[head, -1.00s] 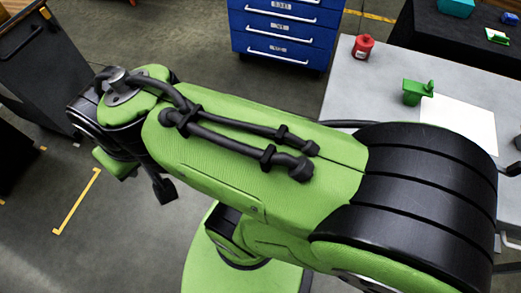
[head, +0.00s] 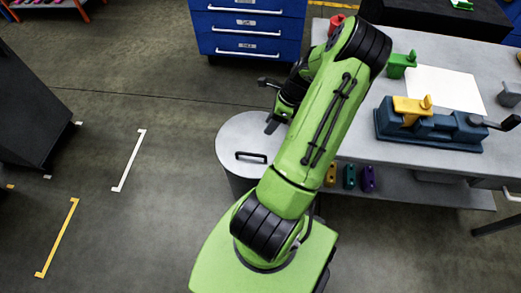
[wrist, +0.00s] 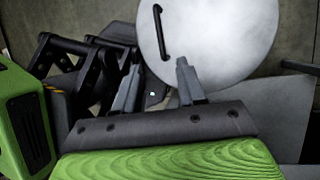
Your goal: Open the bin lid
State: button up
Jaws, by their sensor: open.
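The bin (head: 235,185) stands on the floor left of the workbench, partly hidden by my arm. Its round grey lid (head: 230,140) lies flat and closed, with a black bar handle (head: 251,157) on top. In the wrist view the pale lid (wrist: 215,40) and its handle (wrist: 159,32) show beyond the fingers. My gripper (head: 267,105) is open and empty, near the lid's far edge in the head view and apart from the handle. Both fingers also show in the wrist view, with a gap between their tips (wrist: 158,66).
The workbench (head: 440,60) on the right carries a blue fixture (head: 440,130) with a yellow part and a green part (head: 400,65). A blue drawer cabinet (head: 248,30) stands behind the bin. A dark cart (head: 30,110) is at left; the floor between is clear.

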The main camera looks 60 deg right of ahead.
jog(key=b, duration=0.5)
send_over(252, 150)
jog(key=s+a, duration=0.2)
jog(key=a, duration=0.1)
notch_tip(252, 150, down, 14)
jog(key=shift+s+f, duration=0.1)
grip_shut()
